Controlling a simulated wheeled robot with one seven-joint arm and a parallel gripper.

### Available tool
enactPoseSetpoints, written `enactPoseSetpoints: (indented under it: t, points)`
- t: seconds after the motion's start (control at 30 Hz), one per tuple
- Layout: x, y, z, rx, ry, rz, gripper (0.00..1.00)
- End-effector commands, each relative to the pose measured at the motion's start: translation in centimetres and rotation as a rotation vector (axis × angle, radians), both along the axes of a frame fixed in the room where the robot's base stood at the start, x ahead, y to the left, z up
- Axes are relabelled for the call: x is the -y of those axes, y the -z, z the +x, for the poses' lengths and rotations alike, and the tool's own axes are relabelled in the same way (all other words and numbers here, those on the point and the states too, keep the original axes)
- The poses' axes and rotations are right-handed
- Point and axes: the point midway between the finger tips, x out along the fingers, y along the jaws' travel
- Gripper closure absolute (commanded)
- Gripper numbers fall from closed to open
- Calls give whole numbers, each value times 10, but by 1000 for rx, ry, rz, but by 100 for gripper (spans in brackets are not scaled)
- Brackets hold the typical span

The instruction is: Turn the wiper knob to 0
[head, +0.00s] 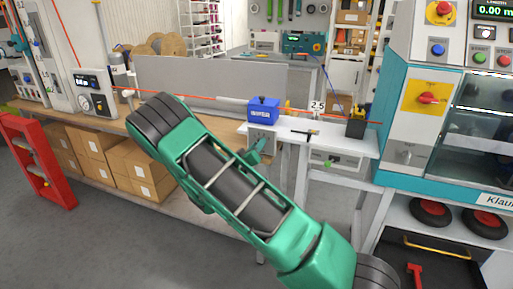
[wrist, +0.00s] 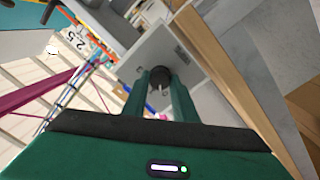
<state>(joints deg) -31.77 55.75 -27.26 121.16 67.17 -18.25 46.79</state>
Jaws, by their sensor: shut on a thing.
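The wiper knob (wrist: 159,78) is round and dark with a pale pointer mark. It sits on a light grey square plate (wrist: 150,50) in the wrist view. My gripper (wrist: 159,88) has one green finger on each side of the knob and is shut on it. In the head view my gripper (head: 259,150) is at the grey box (head: 262,134) under the blue wiper unit (head: 263,108), at the bench's front edge. The knob is hidden there by my fingers. I cannot read the scale or the number the knob points to.
The orange cable (head: 190,98) runs above the bench through the blue unit. A "2.5" sign (head: 317,106) and a black and yellow device (head: 356,122) stand to its right. A teal and white machine (head: 408,130) is farther right. Cardboard boxes (head: 140,178) sit on a low shelf at left.

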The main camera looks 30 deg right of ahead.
Motion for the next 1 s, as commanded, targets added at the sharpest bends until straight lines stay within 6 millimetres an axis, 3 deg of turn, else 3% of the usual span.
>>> enactPoseSetpoints:
  t: [0.3,0.87,0.9,0.97,1.0]
  points:
    - [-7,1,4,-109,-16,-82,97]
    - [-9,2,5,-135,-20,-102,97]
    - [-9,2,5,-135,-20,-102,70]
    - [-9,2,5,-135,-18,-102,56]
    - [-8,2,5,-136,-18,-103,56]
